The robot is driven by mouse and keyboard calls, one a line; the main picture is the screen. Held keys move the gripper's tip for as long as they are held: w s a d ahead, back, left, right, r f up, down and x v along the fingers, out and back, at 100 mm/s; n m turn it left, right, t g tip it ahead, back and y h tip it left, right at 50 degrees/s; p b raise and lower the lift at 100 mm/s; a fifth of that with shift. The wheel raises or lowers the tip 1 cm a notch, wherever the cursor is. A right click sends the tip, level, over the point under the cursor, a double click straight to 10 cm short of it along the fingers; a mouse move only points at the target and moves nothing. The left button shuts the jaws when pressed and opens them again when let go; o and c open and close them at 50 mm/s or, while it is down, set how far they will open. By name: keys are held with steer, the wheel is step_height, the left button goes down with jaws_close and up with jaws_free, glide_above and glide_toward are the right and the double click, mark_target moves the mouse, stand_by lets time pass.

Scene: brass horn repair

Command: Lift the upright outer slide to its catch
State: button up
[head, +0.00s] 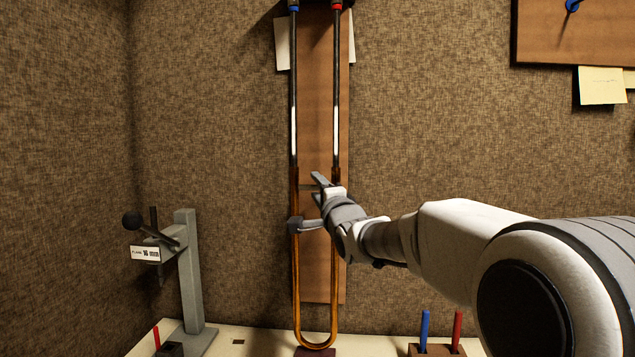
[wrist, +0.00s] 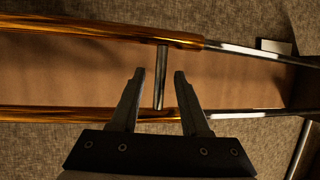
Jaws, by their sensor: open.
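The outer slide (head: 297,280) is a long brass U, upright in front of a wooden board, its bend at the bottom. Its two brass legs also show in the wrist view (wrist: 100,31). A metal cross brace (wrist: 161,60) joins the legs. My gripper (head: 317,188) is open at the slide's upper part. In the wrist view its two fingers (wrist: 159,88) stand on either side of the brace, with gaps showing. Chrome and dark inner tubes (head: 293,125) run up from the brass legs. I cannot make out the catch clearly.
The wooden board (head: 318,90) is behind the slide. A grey stand (head: 188,270) with a label is at left. A block with a blue and a red tool (head: 436,349) is on the pale bench at lower right. The wall left of the slide is clear.

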steer(key=shift+x, duration=1.85)
jaws_close()
